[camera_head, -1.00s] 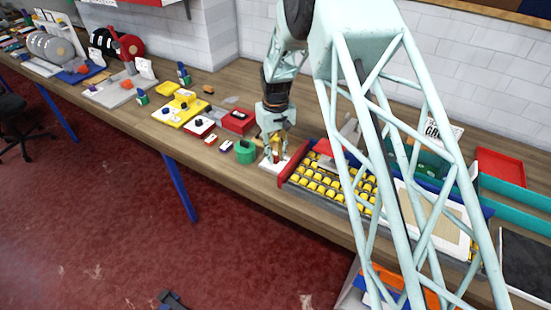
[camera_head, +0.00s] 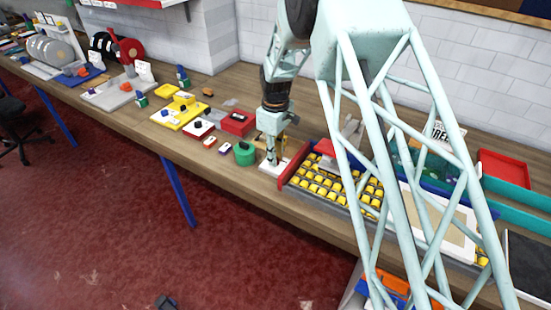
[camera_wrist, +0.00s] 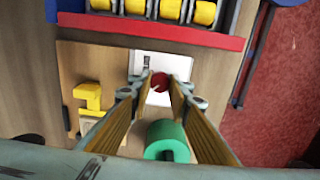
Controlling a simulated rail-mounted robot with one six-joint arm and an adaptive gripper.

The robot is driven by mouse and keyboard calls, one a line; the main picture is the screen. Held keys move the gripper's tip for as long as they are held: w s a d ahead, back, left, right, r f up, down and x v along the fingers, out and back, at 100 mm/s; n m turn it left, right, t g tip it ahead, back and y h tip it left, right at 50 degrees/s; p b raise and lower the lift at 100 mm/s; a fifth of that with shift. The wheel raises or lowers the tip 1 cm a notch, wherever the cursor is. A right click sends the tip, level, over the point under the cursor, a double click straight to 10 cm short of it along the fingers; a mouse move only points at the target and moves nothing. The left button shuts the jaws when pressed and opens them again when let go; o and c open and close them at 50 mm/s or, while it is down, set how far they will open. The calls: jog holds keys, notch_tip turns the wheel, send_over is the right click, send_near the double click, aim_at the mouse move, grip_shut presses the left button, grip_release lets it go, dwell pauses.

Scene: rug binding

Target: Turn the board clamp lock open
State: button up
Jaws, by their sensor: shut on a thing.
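The lock shows as a small red round knob (camera_wrist: 159,80) on a white plate (camera_wrist: 178,64) in the wrist view. The same white plate (camera_head: 269,169) lies on the bench at the left end of the yellow-roller board in the head view. My gripper (camera_wrist: 160,88) points down over the plate and is shut on the red knob, one fingertip on each side. In the head view my gripper (camera_head: 272,162) is seen edge-on and hides the knob. I cannot tell the lock's angle.
The board (camera_head: 283,176) with rows of yellow rollers and a red end wall stands right beside the plate. A green round thing (camera_head: 244,153) stands close on the left. Small red and white blocks lie farther left. A yellow piece (camera_wrist: 88,97) is near the fingers.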

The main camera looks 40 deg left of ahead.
dwell(0.4)
jog(key=o, duration=0.9)
jog(key=shift+c, duration=0.2)
jog(key=shift+r, duration=0.2)
notch_tip(320, 180, up, 12)
jog(key=shift+f, duration=0.15)
dwell(0.5)
